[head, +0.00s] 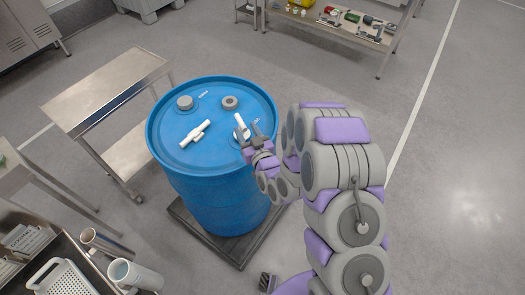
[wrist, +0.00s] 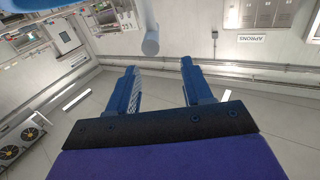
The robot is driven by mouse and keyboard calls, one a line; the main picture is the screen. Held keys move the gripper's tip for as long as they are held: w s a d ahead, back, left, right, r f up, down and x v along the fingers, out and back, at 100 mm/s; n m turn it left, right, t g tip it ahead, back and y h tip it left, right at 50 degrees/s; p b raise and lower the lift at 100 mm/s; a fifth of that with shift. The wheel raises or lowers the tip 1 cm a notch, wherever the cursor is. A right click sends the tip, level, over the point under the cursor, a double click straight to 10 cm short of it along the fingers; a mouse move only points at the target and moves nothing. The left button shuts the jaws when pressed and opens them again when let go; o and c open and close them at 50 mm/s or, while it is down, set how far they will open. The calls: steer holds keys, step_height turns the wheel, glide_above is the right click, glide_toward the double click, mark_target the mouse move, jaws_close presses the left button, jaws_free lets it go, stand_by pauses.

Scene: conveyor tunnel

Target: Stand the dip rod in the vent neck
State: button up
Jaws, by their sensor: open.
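The blue drum (head: 210,185) stands upright in the head view. A white rod-like piece (head: 239,120) shows at the right of its lid, beside a white round fitting (head: 237,134). I cannot tell whether these are the dip rod and vent neck, or whether the piece stands in the fitting. My gripper (head: 250,132) is over the lid's right edge, close to both. In the wrist view my gripper (wrist: 158,92) is open, with nothing between its fingers. A pale cylinder end (wrist: 151,43) shows beyond them; what it belongs to is unclear.
A white T-shaped piece (head: 195,134), a grey cap (head: 185,102) and a grey ring fitting (head: 230,102) are on the lid. The drum stands on a dark pallet (head: 238,247). A steel table (head: 105,85) is left of it. The floor to the right is open.

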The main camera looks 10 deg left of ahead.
steer(key=p+v, duration=0.4)
steer(key=shift+d+r+p, duration=0.1)
steer(key=shift+d+p, duration=0.05)
steer(key=shift+p, duration=0.2)
steer(key=p+v, duration=0.5)
steer(key=v, duration=0.2)
steer(key=shift+s+d+p, duration=0.25)
steer(key=shift+s+p, duration=0.05)
stand_by(0.7)
